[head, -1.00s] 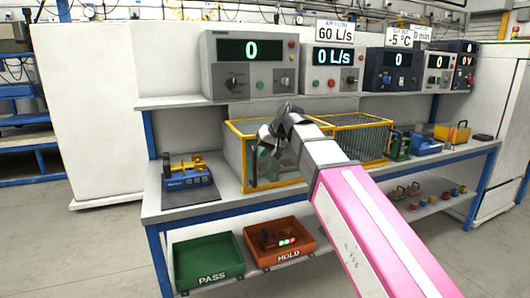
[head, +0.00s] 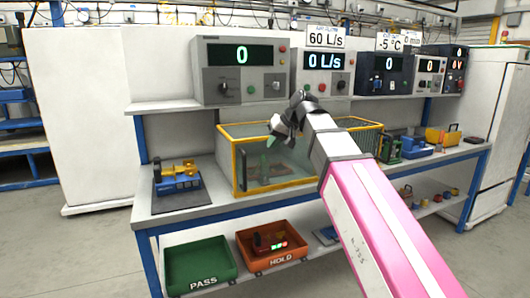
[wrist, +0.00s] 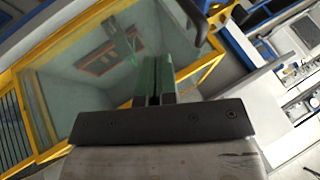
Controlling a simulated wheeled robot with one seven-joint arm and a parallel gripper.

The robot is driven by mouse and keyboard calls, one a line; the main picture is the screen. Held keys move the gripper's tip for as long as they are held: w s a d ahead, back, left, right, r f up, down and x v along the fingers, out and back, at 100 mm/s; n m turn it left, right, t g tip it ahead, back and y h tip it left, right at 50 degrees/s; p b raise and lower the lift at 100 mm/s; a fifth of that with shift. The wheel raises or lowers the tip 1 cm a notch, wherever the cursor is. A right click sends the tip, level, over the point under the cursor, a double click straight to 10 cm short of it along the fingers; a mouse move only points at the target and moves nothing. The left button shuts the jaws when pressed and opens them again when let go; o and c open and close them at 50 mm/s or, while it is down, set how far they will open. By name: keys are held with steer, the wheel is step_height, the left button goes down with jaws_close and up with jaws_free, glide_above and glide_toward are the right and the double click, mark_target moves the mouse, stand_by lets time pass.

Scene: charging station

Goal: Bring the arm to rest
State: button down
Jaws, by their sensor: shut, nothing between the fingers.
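My gripper (head: 272,141) is raised in front of the yellow-framed glass tank (head: 236,165) on the workbench, with my pink and white arm reaching in from the lower right. In the wrist view the two green fingers of my gripper (wrist: 153,82) are together, with nothing between them. The tank's yellow frame (wrist: 62,45) fills the left of that view, and a green and red shape shows faintly behind its glass. In the head view my gripper overlaps the tank, and I cannot tell the exact gap between them.
A blue and yellow device (head: 178,180) stands at the bench's left. The green PASS bin (head: 200,264) and orange HOLD bin (head: 272,246) sit below; HOLD contains a device. The floor at left is clear.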

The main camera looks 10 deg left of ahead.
steer(key=w+d+f+m+h, duration=0.2)
steer(key=d+f, duration=0.7)
steer(key=f, duration=0.3)
steer(key=w+d+f+m+h, duration=0.2)
steer(key=d+f, duration=0.7)
steer(key=f, duration=0.3)
steer(key=s+d+f+m+g+h, duration=0.1)
steer(key=s+d+f, duration=0.4)
steer(key=d+f, duration=0.4)
steer(key=s+d+f+m+h, duration=0.1)
steer(key=s+d+f+h, duration=0.1)
steer(key=s+d+f, duration=0.3)
steer(key=d+f, duration=0.4)
steer(key=f, duration=0.5)
steer(key=shift+d+f+g, duration=0.2)
steer(key=shift+d+g, duration=0.2)
steer(key=shift+s, duration=0.1)
